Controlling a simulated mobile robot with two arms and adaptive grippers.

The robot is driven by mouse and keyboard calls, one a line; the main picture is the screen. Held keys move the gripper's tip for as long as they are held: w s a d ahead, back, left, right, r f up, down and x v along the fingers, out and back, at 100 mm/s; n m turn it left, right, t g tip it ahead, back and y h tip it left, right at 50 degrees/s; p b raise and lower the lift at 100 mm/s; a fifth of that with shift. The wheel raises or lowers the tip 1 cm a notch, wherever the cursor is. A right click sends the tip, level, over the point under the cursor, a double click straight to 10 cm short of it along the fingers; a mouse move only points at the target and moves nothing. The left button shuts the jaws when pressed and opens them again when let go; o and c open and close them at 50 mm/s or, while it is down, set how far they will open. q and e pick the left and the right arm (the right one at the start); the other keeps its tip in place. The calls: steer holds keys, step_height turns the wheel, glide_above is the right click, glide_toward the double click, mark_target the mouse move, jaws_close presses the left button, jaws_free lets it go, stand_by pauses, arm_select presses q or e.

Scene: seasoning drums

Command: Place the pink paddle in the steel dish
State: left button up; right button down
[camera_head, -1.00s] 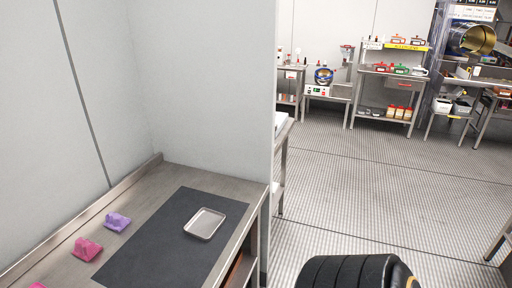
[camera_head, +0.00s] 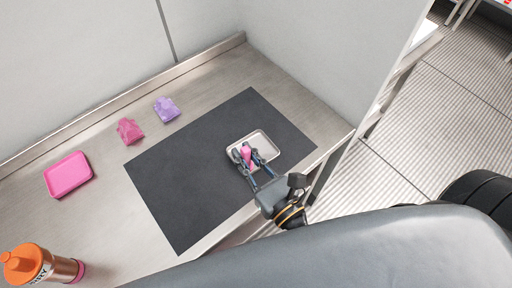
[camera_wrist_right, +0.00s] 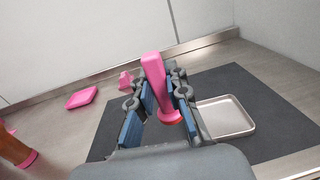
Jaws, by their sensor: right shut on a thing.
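The pink paddle (camera_wrist_right: 157,80) is held between the fingers of my right gripper (camera_wrist_right: 160,100), which is shut on it. In the head view the paddle (camera_head: 246,153) shows as a small pink piece between the fingertips of the right gripper (camera_head: 253,156). The steel dish (camera_head: 270,140) is a shallow rectangular tray on the dark mat. In the head view the gripper and paddle overlap the dish. In the right wrist view the dish (camera_wrist_right: 226,116) lies to the right of the fingers, and the paddle appears above the mat. My left gripper is not in view.
The dark mat (camera_head: 190,170) lies on a steel counter (camera_head: 110,220). A pink tray (camera_head: 68,175), a magenta block (camera_head: 130,131) and a purple block (camera_head: 166,109) sit along the left and back. An orange-capped bottle (camera_head: 40,265) is at lower left. A wall rises behind.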

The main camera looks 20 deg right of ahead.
steer(key=shift+a+r, duration=0.1)
steer(key=shift+a, duration=0.15)
steer(key=shift+w, duration=0.15)
steer(key=w+d+f, duration=0.2)
steer(key=w+f, duration=0.1)
steer(key=w+d+f+b, duration=0.1)
steer(key=w+d+f, duration=0.2)
steer(key=w+d+f+b, duration=0.1)
steer(key=w+d+f, duration=0.1)
steer(key=w+f, duration=0.1)
steer(key=shift+w+d+f, duration=0.1)
steer(key=shift+w+d, duration=0.3)
steer(key=shift+w, duration=0.1)
steer(key=f, duration=0.1)
steer(key=f+b, duration=0.1)
steer(key=f, duration=0.2)
steer(key=shift+w+d+b, duration=0.25)
steer(key=shift+w+b, duration=0.05)
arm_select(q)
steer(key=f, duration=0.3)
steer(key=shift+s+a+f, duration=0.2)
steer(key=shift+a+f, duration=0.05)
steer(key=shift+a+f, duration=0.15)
